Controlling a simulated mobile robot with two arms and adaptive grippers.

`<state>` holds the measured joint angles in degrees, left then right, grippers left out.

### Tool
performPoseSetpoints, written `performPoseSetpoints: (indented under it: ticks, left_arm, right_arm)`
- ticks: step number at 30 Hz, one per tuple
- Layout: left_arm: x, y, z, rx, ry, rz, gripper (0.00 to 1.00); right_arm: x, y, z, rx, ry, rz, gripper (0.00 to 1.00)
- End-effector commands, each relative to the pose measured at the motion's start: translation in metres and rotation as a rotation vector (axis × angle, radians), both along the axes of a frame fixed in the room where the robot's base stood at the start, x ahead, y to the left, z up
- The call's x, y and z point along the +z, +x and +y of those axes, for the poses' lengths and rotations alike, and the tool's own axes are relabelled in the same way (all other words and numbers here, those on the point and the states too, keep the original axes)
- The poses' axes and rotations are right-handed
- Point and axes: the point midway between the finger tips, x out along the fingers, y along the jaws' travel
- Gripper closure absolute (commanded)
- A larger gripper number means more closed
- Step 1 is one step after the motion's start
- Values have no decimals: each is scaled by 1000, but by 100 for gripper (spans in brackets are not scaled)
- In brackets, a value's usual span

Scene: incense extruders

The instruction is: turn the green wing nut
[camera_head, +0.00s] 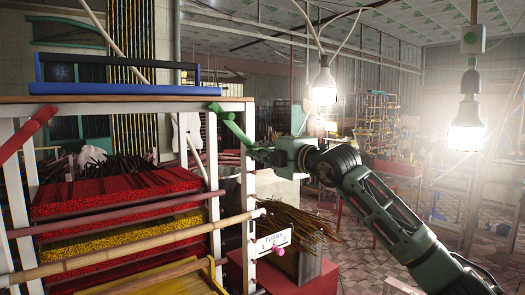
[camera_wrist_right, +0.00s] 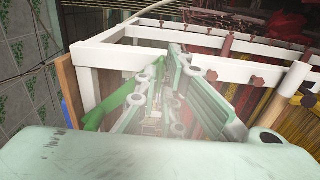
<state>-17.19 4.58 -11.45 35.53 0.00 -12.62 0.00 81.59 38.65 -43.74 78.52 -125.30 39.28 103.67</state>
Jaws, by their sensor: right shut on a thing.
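The green wing nut (camera_head: 230,122) shows in the head view at the upper right corner of the white rack frame (camera_head: 249,190), as a slanted green bar. My right gripper (camera_head: 258,154) reaches in from the right and is shut on the wing nut at its lower right end. In the right wrist view the green wing nut (camera_wrist_right: 112,108) shows at the left of my pale green fingers (camera_wrist_right: 160,75), partly hidden by them. The exact contact is hard to make out there. My left gripper is in neither view.
A red wing nut (camera_head: 25,130) is at the rack's left side. Red and yellow incense bundles (camera_head: 120,190) fill the rack, with rods across its front. Lit bulbs (camera_head: 324,85) hang behind.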

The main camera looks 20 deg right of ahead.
Motion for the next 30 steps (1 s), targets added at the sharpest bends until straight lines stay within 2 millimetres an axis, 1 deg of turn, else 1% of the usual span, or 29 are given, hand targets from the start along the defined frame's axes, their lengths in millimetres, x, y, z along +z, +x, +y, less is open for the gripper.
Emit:
performPoseSetpoints:
  ticks: [8, 14, 20, 24, 30]
  left_arm:
    - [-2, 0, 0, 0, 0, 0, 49]
    - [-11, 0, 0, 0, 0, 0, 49]
    - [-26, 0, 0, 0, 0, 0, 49]
    - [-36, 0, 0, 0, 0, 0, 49]
    - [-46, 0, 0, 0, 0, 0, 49]
  right_arm:
    - [-1, 0, 0, 0, -9, -1, 100]
    - [-4, 0, 0, 0, -68, -21, 100]
    - [-5, 0, 1, 2, -195, -69, 100]
    - [-5, 0, 0, 1, -315, -111, 100]
    - [-4, 0, 0, 1, -495, -177, 100]
